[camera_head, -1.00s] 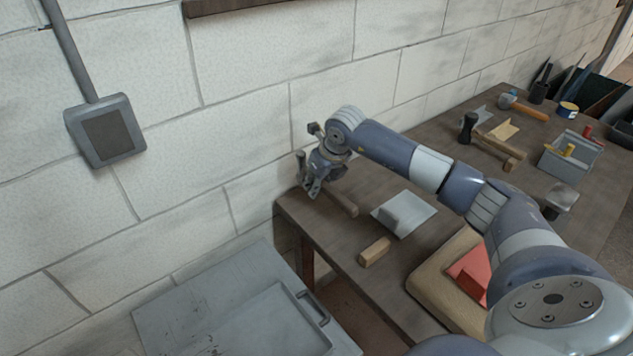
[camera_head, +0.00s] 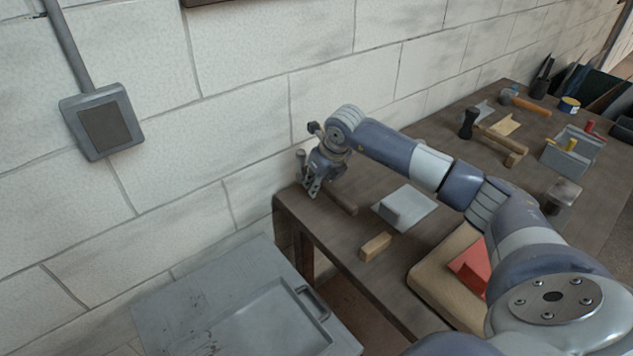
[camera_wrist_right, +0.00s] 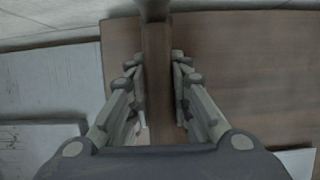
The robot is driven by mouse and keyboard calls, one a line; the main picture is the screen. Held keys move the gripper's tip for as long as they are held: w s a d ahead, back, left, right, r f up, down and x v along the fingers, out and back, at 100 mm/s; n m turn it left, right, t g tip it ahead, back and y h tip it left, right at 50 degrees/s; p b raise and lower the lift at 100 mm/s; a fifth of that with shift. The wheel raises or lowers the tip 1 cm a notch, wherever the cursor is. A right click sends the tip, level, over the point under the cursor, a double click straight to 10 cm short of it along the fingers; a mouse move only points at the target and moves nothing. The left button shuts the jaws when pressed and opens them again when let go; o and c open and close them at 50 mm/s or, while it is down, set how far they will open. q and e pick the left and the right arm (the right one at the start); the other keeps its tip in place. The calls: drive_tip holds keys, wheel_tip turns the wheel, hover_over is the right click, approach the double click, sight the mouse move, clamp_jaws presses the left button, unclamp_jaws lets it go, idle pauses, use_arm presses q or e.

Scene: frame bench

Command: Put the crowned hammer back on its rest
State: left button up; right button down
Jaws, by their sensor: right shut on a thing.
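My right gripper (camera_head: 313,187) is at the far left corner of the bench, shut on the brown handle of a hammer (camera_head: 342,201). The hammer's grey head (camera_head: 301,166) stands out left of the fingers. In the right wrist view the hammer handle (camera_wrist_right: 157,60) runs between the two fingers of my right gripper (camera_wrist_right: 160,85), with part of the grey head at the top edge. The fingers hide part of the handle. I cannot tell from these views whether the hammer touches the bench, or which piece is its rest. My left gripper is not in view.
A block wall stands behind; a grey cabinet (camera_head: 165,310) is lower left.

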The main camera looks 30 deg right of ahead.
drive_tip(key=shift+f+b, duration=0.8)
drive_tip(key=shift+f, duration=0.2)
drive_tip(key=c, duration=1.4)
unclamp_jaws()
drive_tip(key=v, duration=1.2)
